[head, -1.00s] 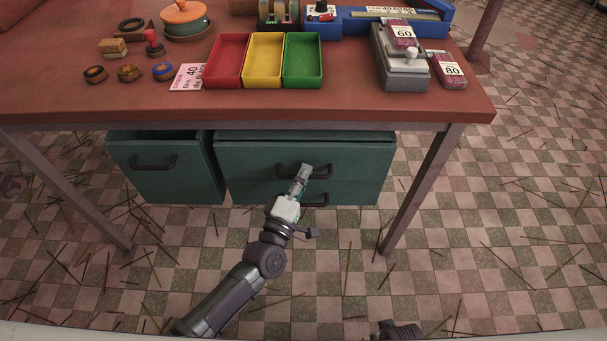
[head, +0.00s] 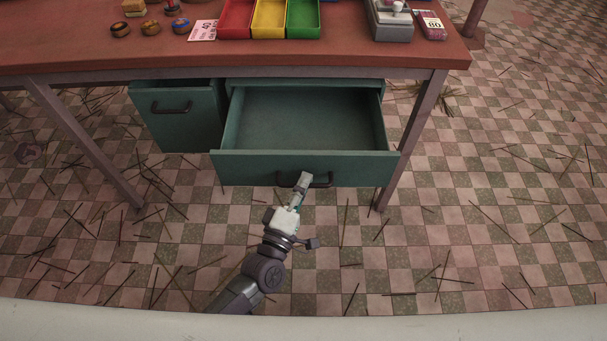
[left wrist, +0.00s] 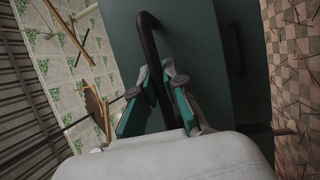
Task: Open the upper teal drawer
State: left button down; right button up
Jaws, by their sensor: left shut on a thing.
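The upper teal drawer (head: 240,168) is pulled well out from under the table in the head view, and its inside looks empty. Its dark handle (head: 322,180) is on the front panel. My left gripper (head: 304,180) is shut on this handle. In the left wrist view, the two fingers of the left gripper (left wrist: 158,84) are at the dark bar handle (left wrist: 148,28) on the teal front. The lower drawer is hidden below the open one in the head view; a second dark handle (left wrist: 238,48) shows in the left wrist view. My right gripper is not in view.
The reddish table (head: 130,52) carries red, yellow and green trays (head: 269,20) and a grey box (head: 391,24). A teal cabinet (head: 178,130) stands left of the drawer. Table legs (head: 414,130) flank them. Thin sticks litter the tiled floor, otherwise open in front.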

pick_arm(q)
jog(key=shift+s, duration=0.3)
jog(key=c, duration=1.2)
grip_release()
jog(key=shift+s+f, duration=0.1)
jog(key=v, duration=1.1)
jog(key=shift+s+a, duration=0.2)
jog(key=shift+s, duration=0.15)
